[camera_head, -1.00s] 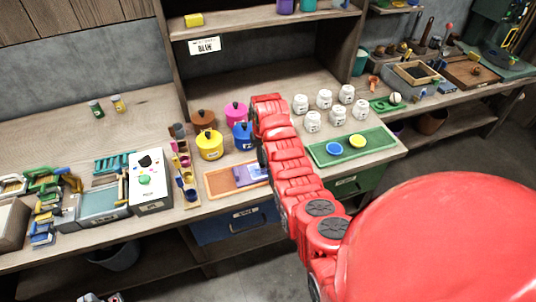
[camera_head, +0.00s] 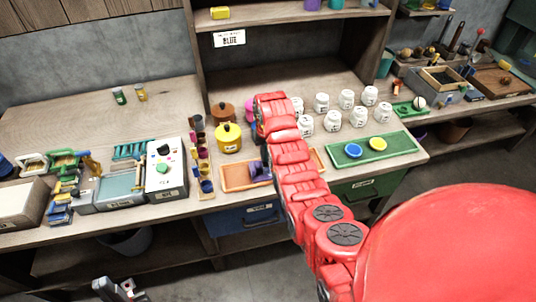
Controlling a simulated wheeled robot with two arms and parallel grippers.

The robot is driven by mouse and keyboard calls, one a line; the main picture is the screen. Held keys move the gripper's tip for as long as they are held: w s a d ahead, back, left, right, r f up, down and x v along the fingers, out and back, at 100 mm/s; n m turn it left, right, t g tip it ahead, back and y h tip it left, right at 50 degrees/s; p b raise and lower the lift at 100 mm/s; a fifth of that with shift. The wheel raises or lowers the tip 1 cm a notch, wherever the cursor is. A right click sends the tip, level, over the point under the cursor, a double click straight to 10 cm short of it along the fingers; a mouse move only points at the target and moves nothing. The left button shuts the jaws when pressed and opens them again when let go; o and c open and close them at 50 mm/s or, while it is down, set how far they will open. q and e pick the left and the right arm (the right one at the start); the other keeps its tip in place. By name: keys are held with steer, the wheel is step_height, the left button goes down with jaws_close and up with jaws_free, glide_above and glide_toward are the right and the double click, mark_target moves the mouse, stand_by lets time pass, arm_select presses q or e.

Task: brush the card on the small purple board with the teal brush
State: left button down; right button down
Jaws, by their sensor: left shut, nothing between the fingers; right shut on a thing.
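A small purple board (camera_head: 257,174) shows partly on an orange-brown tray (camera_head: 236,178) at the front edge of the bench, in the head view. My red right arm covers much of it, and I cannot make out a card on it. I cannot pick out the teal brush. My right arm reaches over the bench beside the board; its gripper is hidden behind the arm links. My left gripper (camera_head: 122,291) is low at the bottom left, in front of the bench, shut and empty.
A yellow pot (camera_head: 228,138) and a brown pot (camera_head: 223,112) stand behind the tray. Several white jars (camera_head: 332,121) stand to the right, behind a green tray (camera_head: 400,143). A white palette box (camera_head: 166,169) and a rack of small cups (camera_head: 203,165) lie left.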

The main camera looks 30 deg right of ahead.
steer(key=shift+r, duration=0.1)
steer(key=shift+r+p, duration=0.4)
steer(key=shift+r, duration=2.55)
steer(key=shift+r+p, duration=0.8)
steer(key=shift+r, duration=0.7)
